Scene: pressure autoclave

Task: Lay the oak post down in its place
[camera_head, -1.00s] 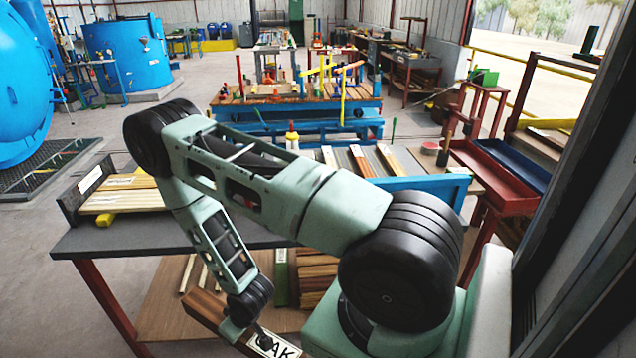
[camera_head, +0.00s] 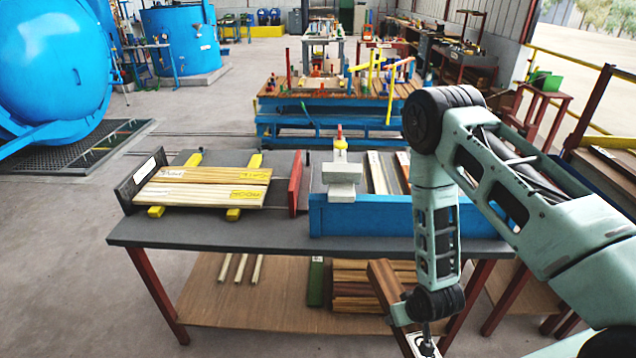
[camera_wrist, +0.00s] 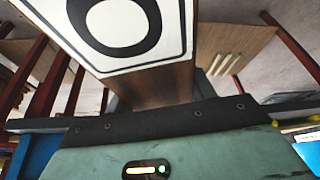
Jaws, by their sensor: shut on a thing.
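The oak post (camera_head: 385,288) is a brown squared timber with a white label, partly reading "OAK" a second ago. My gripper (camera_head: 425,338) is shut on it, below the tabletop level and in front of the table. The post slants upward to the left. In the wrist view the post (camera_wrist: 150,85) fills the top middle, with a large black "O" on its white label (camera_wrist: 118,25). Pale boards (camera_head: 205,183) with labels lie side by side on yellow bearers (camera_head: 233,212), between a black end plate (camera_head: 141,183) and a red plate (camera_head: 295,180).
The grey table (camera_head: 190,235) has a blue rail (camera_head: 365,215) at its right front, with a pale block clamp (camera_head: 342,178) over it. A lower shelf (camera_head: 230,305) holds stacked timber (camera_head: 350,285). Floor at front left is clear.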

